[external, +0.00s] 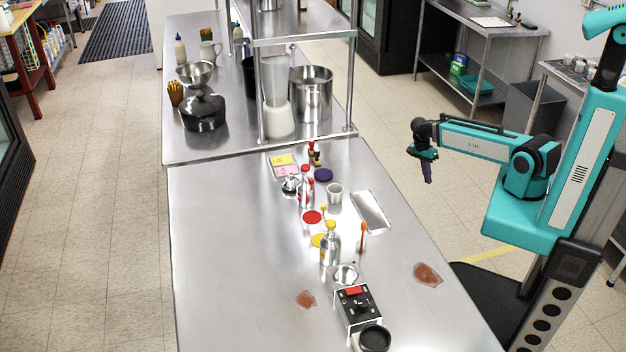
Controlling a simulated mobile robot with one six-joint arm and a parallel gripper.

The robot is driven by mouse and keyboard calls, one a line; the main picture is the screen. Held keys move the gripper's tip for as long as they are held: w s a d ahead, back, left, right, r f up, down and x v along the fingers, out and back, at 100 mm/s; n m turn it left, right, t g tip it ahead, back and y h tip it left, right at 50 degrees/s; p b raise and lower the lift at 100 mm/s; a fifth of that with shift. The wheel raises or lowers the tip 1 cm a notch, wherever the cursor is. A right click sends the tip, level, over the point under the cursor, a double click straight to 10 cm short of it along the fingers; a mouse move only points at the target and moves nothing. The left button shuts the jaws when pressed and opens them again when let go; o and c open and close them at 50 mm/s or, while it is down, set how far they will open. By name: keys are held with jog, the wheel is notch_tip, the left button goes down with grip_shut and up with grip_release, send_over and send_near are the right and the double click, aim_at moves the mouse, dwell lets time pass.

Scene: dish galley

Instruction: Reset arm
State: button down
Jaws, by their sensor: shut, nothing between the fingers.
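My gripper (427,172) hangs at the end of my teal arm, pointing down. It is in the air to the right of the steel table (225,250), apart from everything on it. Its fingers are small and dark in this view. They look closed together with nothing held. My arm reaches left from the teal column at the right side of the picture.
The table holds bottles (330,248), a steel tray (370,211), a cup (335,193), a black device (357,307) and two reddish-brown pieces (428,274).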

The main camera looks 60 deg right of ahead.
jog(key=s+a+f+n+b, duration=0.3)
jog(key=a+f+n, duration=0.4)
jog(key=f, duration=0.3)
jog(key=s+a+f+n+g+b, duration=0.1)
jog(key=s+a+f+n+b, duration=0.2)
jog(key=s+a+f+n, duration=0.3)
jog(key=s+a+f+n+b, duration=0.4)
jog(key=a+f+n, duration=0.4)
jog(key=f, duration=0.8)
jog(key=shift+s+a+n+g, duration=0.15)
jog(key=shift+a+n+g, duration=0.25)
jog(key=shift+n, duration=0.8)
dwell(0.3)
